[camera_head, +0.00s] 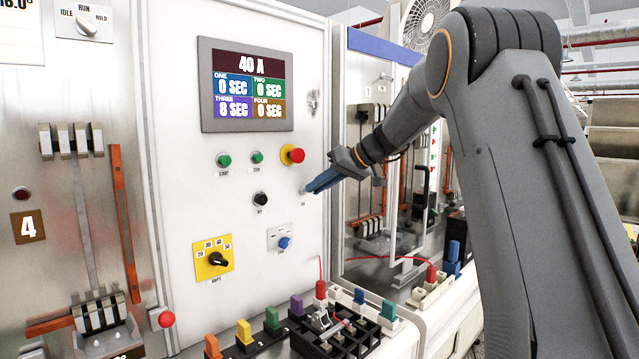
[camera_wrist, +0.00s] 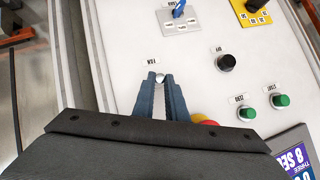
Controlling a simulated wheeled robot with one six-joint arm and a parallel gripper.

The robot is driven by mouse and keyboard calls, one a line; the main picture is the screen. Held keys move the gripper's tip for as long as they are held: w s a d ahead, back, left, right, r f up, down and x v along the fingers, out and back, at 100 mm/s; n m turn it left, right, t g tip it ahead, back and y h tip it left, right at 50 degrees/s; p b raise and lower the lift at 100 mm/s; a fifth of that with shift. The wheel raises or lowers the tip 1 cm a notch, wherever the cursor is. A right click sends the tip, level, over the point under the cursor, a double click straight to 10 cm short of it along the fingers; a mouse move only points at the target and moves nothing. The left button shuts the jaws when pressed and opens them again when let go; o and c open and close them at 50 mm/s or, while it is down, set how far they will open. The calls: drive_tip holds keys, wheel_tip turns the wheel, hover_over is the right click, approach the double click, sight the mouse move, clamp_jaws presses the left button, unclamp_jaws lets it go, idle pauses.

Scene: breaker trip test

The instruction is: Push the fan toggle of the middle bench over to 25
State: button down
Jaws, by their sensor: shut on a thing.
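The middle bench has a white panel (camera_head: 250,160). A blue lever (camera_head: 284,242) sits on a small marked plate low on the panel; it also shows at the top of the wrist view (camera_wrist: 179,9). Its print is too small to read, so I cannot confirm a 25 or a fan label. My gripper (camera_head: 308,190) is at the panel's right side, above and right of the blue lever. In the wrist view my gripper (camera_wrist: 160,80) has its blue fingertips closed around a small silver knob (camera_wrist: 161,74), beside a small label. The fingers partly hide this knob.
A red stop button (camera_head: 292,154) on yellow, green buttons (camera_head: 224,160), a black knob (camera_head: 260,199) and a yellow amps dial (camera_head: 214,259) are nearby. A display (camera_head: 247,84) reads 40 A. Coloured terminals (camera_head: 272,320) stand along the ledge below.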

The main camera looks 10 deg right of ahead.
drive_tip(key=shift+w+a+r+g+h+p, duration=0.15)
drive_tip(key=shift+r+g+h+p, duration=0.3)
drive_tip(key=shift+p, duration=0.65)
drive_tip(key=shift+w+r+g+h+p, duration=0.25)
drive_tip(key=shift+r+g+p, duration=0.25)
drive_tip(key=shift+p, duration=0.55)
drive_tip(key=shift+f+g, duration=0.15)
drive_tip(key=shift+g, duration=0.1)
drive_tip(key=c, duration=1.8)
unclamp_jaws()
drive_tip(key=b+v, duration=0.3)
drive_tip(key=v, duration=0.4)
drive_tip(key=shift+s+r, duration=0.15)
drive_tip(key=shift+r, duration=0.15)
